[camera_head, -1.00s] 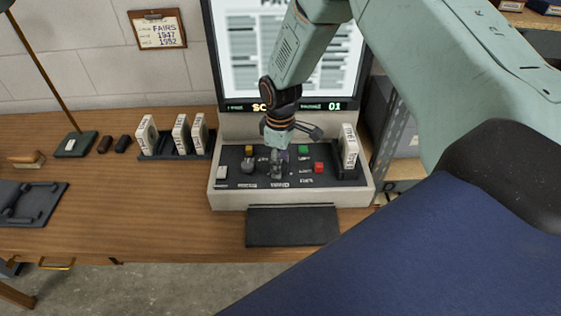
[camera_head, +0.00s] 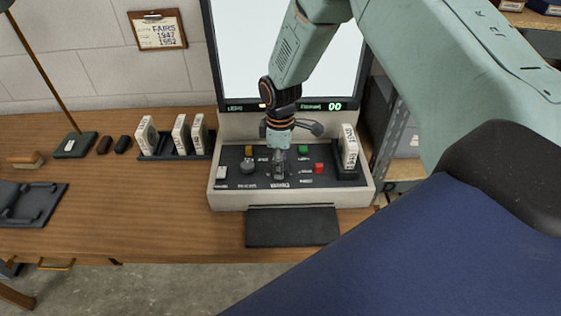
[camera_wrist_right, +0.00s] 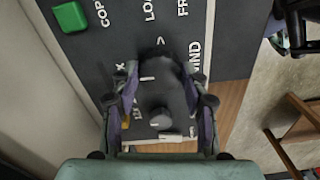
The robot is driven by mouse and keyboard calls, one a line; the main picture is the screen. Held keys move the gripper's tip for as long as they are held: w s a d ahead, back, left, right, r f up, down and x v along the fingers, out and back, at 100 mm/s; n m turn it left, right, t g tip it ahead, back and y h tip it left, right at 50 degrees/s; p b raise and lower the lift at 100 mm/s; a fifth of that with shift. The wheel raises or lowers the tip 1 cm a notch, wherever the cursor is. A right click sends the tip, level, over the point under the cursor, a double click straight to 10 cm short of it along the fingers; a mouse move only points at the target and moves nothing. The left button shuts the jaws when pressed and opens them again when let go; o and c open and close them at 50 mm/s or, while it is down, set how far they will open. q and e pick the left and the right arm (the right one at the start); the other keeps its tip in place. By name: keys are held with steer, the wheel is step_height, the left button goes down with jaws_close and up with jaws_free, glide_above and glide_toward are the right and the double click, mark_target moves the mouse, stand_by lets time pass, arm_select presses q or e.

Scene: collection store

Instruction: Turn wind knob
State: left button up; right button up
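The wind knob (camera_wrist_right: 165,70) is a dark knob by the WIND label on the reader's black control panel (camera_head: 232,178). My right gripper (camera_head: 279,168) points down over it from above. The contact itself is dark and hard to make out. In the head view the fingers mostly hide the knob. The reader's screen (camera_head: 285,50) is blank white and its counter (camera_head: 334,106) reads 00. My left gripper is not in view.
A grey knob (camera_head: 247,167) sits left of the gripper. Green (camera_head: 303,150), red (camera_head: 319,168) and yellow (camera_head: 249,151) buttons are close by. A white film box (camera_head: 348,150) stands at the panel's right. Three more boxes (camera_head: 181,134) stand at left.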

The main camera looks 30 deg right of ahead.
steer(key=o, duration=0.4)
steer(key=shift+w, duration=0.1)
steer(key=shift+o, duration=0.2)
steer(key=shift+r, duration=0.1)
step_height(320, 180, up, 12)
stand_by(0.8)
